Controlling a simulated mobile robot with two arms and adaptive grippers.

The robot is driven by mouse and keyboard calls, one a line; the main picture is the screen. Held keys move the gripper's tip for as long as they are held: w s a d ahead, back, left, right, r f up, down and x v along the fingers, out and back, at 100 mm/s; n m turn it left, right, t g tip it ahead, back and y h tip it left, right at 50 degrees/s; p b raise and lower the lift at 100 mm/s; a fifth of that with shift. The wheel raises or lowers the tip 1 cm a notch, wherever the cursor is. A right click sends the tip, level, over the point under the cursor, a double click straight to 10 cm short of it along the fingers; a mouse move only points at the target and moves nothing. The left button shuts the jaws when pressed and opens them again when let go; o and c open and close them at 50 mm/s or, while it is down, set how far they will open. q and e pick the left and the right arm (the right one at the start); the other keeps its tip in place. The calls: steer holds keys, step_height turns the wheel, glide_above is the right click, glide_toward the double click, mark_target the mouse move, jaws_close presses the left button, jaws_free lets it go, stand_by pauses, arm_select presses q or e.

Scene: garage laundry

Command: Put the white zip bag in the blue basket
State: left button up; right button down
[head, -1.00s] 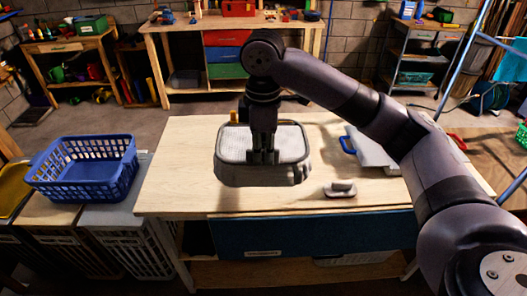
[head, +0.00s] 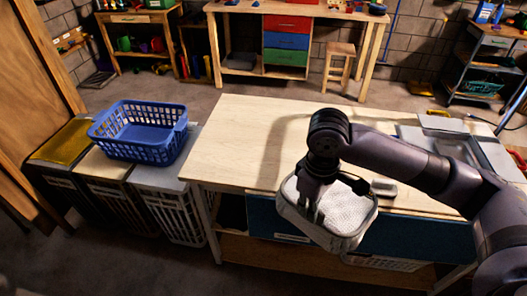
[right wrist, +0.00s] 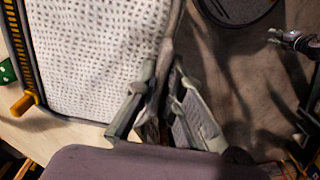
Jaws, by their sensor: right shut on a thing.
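The white zip bag (head: 350,212) has a pale dotted top and a grey rim and sides. My right gripper (head: 312,212) is shut on its left edge and holds it tilted in front of the table. In the right wrist view the fingers (right wrist: 155,105) pinch the grey rim, and the bag's dotted top (right wrist: 95,55) fills the left side. An orange-yellow zip pull (right wrist: 25,104) shows at its edge. The blue basket (head: 147,153) stands at the left and looks empty, well apart from the bag.
The basket stands on a row of hampers (head: 170,178) left of the wooden table (head: 235,150). The table's left part is bare. A small grey object (head: 384,188) lies near its front edge, with grey items (head: 445,140) at right.

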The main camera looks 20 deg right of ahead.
steer(key=s+a+f+m, duration=0.2)
steer(key=s+f+m, duration=0.4)
steer(key=f, duration=0.6)
steer(key=shift+s+a, duration=0.35)
steer(key=shift+s, duration=0.5)
steer(key=shift+d, duration=0.1)
